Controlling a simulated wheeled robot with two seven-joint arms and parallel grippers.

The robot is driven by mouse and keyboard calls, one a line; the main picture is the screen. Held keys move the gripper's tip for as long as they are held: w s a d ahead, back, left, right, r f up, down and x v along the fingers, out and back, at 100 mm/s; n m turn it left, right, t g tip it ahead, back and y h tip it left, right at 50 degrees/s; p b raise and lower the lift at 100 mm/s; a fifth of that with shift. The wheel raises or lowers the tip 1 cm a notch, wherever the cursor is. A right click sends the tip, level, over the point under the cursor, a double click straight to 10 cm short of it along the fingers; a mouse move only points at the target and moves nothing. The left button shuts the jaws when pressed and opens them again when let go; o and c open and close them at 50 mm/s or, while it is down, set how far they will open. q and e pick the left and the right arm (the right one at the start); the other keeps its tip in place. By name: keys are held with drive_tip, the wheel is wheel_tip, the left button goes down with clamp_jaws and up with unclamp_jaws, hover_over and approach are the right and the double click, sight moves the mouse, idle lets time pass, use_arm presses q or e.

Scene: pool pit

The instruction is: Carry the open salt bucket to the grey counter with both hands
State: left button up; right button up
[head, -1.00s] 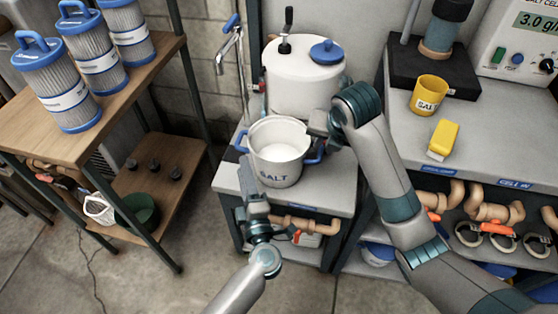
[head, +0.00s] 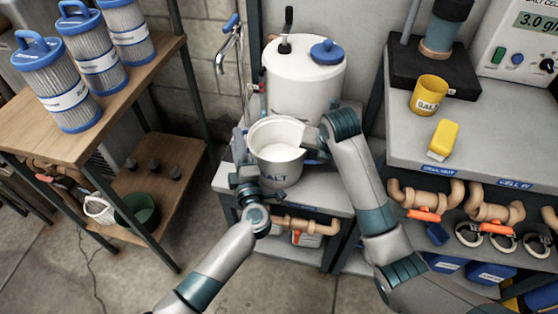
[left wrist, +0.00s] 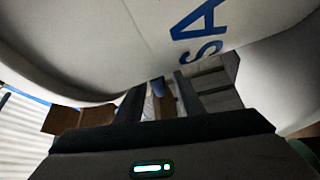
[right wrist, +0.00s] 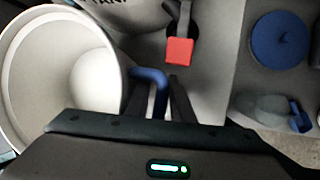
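The open white salt bucket (head: 277,166) stands upright on a low grey stand (head: 310,190), with white inside. It also shows in the left wrist view (left wrist: 130,30) and the right wrist view (right wrist: 25,70). My left gripper (head: 240,150) is at the bucket's left side, where it hides most of the left handle; its fingers look apart. My right gripper (head: 315,137) is at the right side. In the right wrist view its fingers stand apart, with the blue right handle (right wrist: 150,76) reaching between them. The grey counter (head: 395,130) is at the right, higher than the stand.
A white tank (head: 300,85) with a blue lid stands close behind the bucket. The counter holds a yellow salt cup (head: 428,95), a yellow box (head: 443,139) and a meter (head: 520,45). Its front left has free room. A wooden shelf (head: 90,120) with filters stands left.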

use_arm(q)
drive_tip(key=c, duration=0.5)
use_arm(e)
drive_tip(key=c, duration=0.5)
use_arm(q)
clamp_jaws()
use_arm(e)
clamp_jaws()
use_arm(q)
drive_tip(key=shift+f, duration=0.1)
use_arm(e)
drive_tip(key=shift+r, duration=0.1)
